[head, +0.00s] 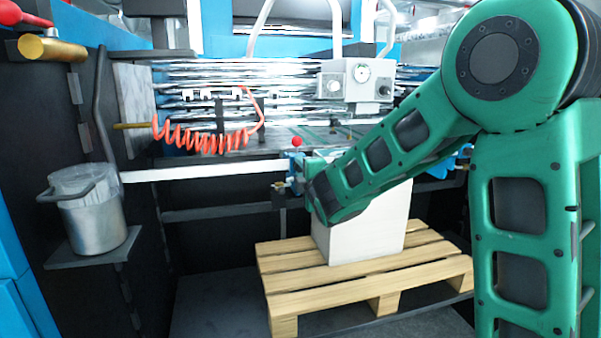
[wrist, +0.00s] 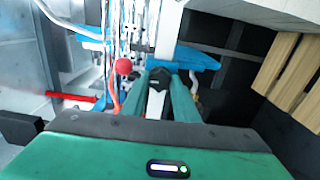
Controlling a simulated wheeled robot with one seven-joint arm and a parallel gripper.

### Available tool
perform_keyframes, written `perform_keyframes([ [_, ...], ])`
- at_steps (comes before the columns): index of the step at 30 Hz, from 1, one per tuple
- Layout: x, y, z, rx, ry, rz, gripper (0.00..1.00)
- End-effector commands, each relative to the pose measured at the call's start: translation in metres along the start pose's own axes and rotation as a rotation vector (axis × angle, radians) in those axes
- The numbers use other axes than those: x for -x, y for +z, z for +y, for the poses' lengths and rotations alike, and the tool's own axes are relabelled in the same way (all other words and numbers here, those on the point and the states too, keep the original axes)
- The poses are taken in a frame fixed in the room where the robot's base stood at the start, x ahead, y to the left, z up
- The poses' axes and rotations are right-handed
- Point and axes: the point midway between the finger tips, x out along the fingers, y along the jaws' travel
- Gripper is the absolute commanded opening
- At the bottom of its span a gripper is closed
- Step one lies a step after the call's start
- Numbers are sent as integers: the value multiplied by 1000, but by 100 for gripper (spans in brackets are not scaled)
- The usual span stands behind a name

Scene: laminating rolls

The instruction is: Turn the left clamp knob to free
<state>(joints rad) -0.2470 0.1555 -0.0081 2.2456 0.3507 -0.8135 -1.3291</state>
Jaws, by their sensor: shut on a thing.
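The clamp knob is a black lobed knob (wrist: 160,78) in the wrist view. My gripper (wrist: 162,88) has its two green fingers on either side of it and is shut on it. The knob sits at the blue clamp (wrist: 190,58), on a pale rail. In the head view the blue clamp (head: 297,168) shows at the right end of the white rail (head: 205,170), beside my green hand. My fingertips and their contact with the knob are mostly hidden there. A red ball (wrist: 124,66) stands beside the fingers, and it also shows in the head view (head: 296,141).
A white block (head: 365,232) stands on a wooden pallet (head: 350,290) below my arm. An orange coiled hose (head: 205,142) hangs behind the rail. A metal pot (head: 92,215) sits on a shelf at left. A grey gauge box (head: 357,80) is above.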

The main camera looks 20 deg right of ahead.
Motion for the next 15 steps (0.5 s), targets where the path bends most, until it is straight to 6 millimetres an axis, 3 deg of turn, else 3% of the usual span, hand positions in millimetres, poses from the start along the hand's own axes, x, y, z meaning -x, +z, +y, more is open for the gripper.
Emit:
perform_keyframes([
  [8,0,-1,-3,0,-7,1,4],
  [9,0,0,-3,0,-7,1,32],
  [10,0,0,-3,0,-7,1,39],
  [11,0,0,-3,0,-7,1,43],
  [15,0,0,-2,0,-4,0,43],
])
